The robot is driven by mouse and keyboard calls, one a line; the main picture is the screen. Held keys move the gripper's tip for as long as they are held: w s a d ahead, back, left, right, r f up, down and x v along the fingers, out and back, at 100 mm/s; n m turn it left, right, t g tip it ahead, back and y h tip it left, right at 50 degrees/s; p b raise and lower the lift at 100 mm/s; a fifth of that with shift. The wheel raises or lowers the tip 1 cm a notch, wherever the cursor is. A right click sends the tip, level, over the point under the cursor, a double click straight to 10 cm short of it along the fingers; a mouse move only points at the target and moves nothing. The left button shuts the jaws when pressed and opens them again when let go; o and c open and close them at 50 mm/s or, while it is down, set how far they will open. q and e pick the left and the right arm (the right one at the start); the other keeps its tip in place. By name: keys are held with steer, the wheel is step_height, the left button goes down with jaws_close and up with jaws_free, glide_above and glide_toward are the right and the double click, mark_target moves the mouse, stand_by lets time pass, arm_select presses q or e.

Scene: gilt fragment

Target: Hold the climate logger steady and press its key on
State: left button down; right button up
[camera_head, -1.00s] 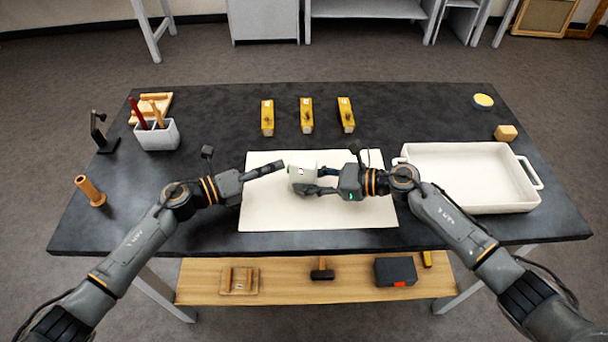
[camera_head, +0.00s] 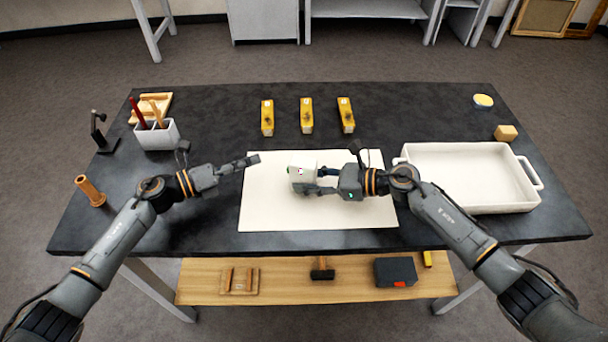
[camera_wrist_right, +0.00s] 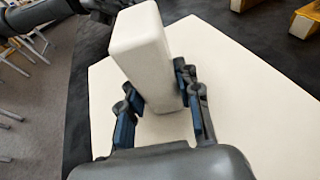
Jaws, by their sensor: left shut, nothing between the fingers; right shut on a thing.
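The climate logger (camera_head: 302,174) is a small white box with a dark and red mark and a green spot on the side facing left. My right gripper (camera_head: 318,179) is shut on it above the white mat (camera_head: 270,210). In the right wrist view the logger (camera_wrist_right: 144,55) stands between the two blue-padded fingers (camera_wrist_right: 157,103); its marked face is hidden there. My left gripper (camera_head: 253,158) is shut and empty, to the left of the logger and apart from it, near the mat's left edge.
Several yellow blocks (camera_head: 306,115) stand behind the mat.

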arm_select(q)
steer(key=shift+w+a, duration=0.1)
steer(key=shift+a, duration=0.25)
arm_select(e)
steer(key=o, duration=0.9)
steer(key=shift+o, duration=0.2)
steer(key=shift+d, duration=0.15)
steer(key=v, duration=1.2)
